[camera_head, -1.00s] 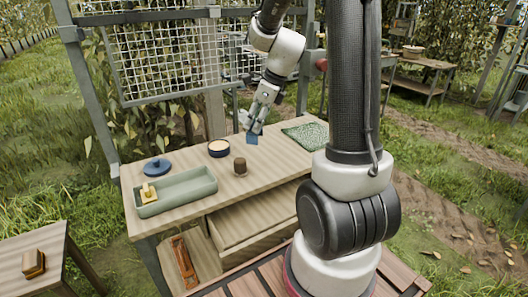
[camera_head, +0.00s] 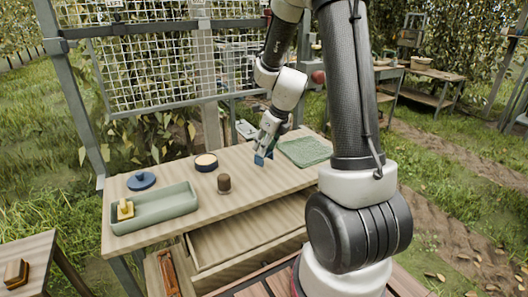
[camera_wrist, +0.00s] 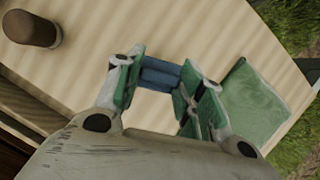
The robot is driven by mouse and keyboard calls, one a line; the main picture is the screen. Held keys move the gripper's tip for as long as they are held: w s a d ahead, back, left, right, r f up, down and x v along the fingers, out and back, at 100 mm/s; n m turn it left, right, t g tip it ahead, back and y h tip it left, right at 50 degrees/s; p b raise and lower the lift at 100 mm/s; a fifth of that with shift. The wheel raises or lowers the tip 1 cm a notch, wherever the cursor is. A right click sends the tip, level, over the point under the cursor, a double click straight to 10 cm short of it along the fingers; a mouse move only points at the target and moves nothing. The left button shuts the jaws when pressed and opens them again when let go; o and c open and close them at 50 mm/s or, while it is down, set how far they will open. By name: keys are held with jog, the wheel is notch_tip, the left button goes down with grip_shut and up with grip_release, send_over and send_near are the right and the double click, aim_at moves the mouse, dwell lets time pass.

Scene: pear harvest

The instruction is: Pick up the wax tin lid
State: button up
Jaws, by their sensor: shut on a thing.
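A blue round lid with a knob (camera_head: 142,180) lies on the table at the back left in the head view, beyond the green tray. The dark blue wax tin (camera_head: 206,163) stands open right of it, with pale wax inside. My gripper (camera_head: 264,153) is well to the right of both, near the green mat. It is shut on a small blue block (camera_head: 262,160), held low at the table; I cannot tell if the block touches the top. In the wrist view the blue block (camera_wrist: 160,73) sits between the green-padded fingers. The lid and tin are outside the wrist view.
A brown cork-like cylinder (camera_head: 224,183) stands in front of the tin; it also shows in the wrist view (camera_wrist: 32,28). A green tray (camera_head: 165,207) holds a yellow-topped piece (camera_head: 125,208). A green mat (camera_head: 305,151) lies at the right. An open drawer (camera_head: 245,233) juts out below.

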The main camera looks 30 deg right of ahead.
jog(key=shift+f, duration=1.15)
jog(key=shift+f, duration=0.1)
jog(key=o, duration=0.9)
